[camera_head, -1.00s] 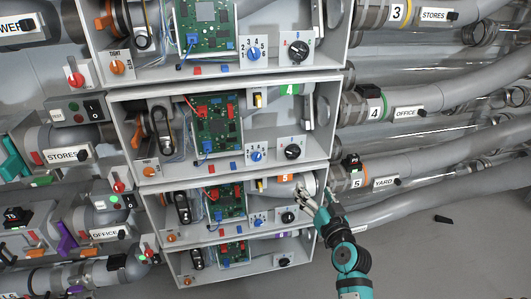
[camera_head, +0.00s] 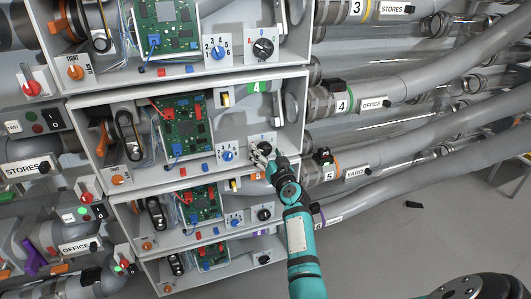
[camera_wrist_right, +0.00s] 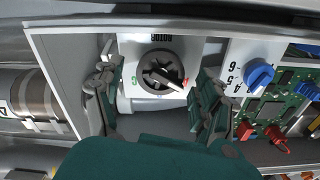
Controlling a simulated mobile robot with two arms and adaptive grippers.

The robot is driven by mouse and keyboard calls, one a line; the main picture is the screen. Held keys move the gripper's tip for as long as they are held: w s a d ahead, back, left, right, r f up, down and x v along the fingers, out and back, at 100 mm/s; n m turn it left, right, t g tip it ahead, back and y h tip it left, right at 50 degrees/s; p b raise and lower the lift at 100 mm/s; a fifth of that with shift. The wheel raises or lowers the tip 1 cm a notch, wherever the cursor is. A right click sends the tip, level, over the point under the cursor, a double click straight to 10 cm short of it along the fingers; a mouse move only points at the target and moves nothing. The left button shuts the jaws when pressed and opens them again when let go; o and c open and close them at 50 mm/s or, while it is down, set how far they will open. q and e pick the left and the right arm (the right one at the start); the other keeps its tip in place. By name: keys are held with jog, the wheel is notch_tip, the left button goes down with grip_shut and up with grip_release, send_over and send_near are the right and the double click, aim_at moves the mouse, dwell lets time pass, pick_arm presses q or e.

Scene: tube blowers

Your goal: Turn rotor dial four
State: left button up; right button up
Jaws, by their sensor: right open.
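The rotor dial of box four (camera_head: 266,148) is a black round knob on a white plate, in the box with a green 4 label (camera_head: 257,87). My gripper partly covers it in the head view. My right gripper (camera_head: 260,157) is open, with one finger on each side of the dial. A gap shows between each finger and the knob. My left gripper is not in view.
A blue numbered dial (camera_head: 228,155) sits close to the left of the rotor dial, with a green circuit board (camera_head: 188,122) farther left. The box's right wall (camera_head: 303,115) is close to my gripper. Similar boxes stand above and below. Grey pipes run off right.

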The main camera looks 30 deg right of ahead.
jog(key=shift+w+d, duration=0.15)
jog(key=shift+w, duration=0.4)
jog(key=c, duration=1.1)
